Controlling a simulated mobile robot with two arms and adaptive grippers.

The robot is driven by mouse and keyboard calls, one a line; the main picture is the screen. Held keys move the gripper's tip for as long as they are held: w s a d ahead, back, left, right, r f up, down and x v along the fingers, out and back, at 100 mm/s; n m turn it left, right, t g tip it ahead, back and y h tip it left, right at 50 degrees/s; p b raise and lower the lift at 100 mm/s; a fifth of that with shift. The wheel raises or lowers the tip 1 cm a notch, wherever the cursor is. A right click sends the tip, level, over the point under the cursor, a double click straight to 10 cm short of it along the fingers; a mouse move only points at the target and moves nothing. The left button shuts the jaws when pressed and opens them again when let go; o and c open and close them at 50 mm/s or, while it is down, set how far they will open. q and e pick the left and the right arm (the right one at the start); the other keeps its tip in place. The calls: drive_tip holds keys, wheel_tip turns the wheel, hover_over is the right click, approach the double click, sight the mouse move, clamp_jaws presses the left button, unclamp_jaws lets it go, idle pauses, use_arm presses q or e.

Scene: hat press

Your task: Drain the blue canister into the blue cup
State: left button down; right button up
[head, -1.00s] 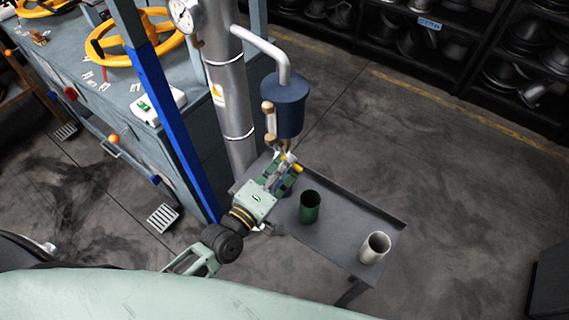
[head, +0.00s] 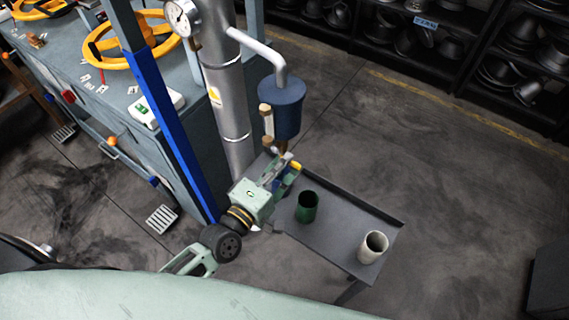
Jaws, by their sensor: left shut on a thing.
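The blue canister (head: 284,112) hangs from a bent grey pipe, with a sight tube on its side and a brass drain fitting (head: 283,147) under it. A small blue patch (head: 281,188) shows under the fingers and may be the blue cup, mostly hidden. I cannot see any liquid flowing. My right gripper is not in view.
A grey tray table (head: 338,236) carries a dark green cup (head: 307,207) and a whitish cup (head: 373,247) at right. A tall steel pipe with a gauge (head: 180,17) and a blue post (head: 170,120) stand left of the canister.

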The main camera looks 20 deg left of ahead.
use_arm(q)
drive_tip(key=c, duration=1.7)
unclamp_jaws()
drive_tip(key=v, duration=1.2)
drive_tip(key=shift+r, duration=0.1)
drive_tip(key=s+a+f+m+g+y, duration=0.1)
drive_tip(key=s+a+f+m+g, duration=0.15)
drive_tip(key=f, duration=0.75)
drive_tip(key=s+a+f+m+g+y, duration=0.1)
drive_tip(key=a+f+m+g+y, duration=0.15)
drive_tip(key=f, duration=0.85)
drive_tip(key=s+a+f+m+g, duration=0.2)
drive_tip(key=f+m, duration=0.2)
drive_tip(key=f, duration=0.6)
drive_tip(key=s+f+m+g+y, duration=0.1)
drive_tip(key=s+f+m+g, duration=0.1)
drive_tip(key=s+f, duration=0.4)
drive_tip(key=s+f+m+g, duration=0.3)
drive_tip(key=s+f+g, duration=0.1)
drive_tip(key=s, duration=0.6)
drive_tip(key=s+a+f+m+g+y, duration=0.1)
drive_tip(key=s+f+m+g, duration=0.1)
drive_tip(key=s+f, duration=0.5)
drive_tip(key=shift+s+f+m+g+y, duration=0.3)
drive_tip(key=shift+s+m+g+y, duration=0.1)
drive_tip(key=shift+s+g, duration=0.1)
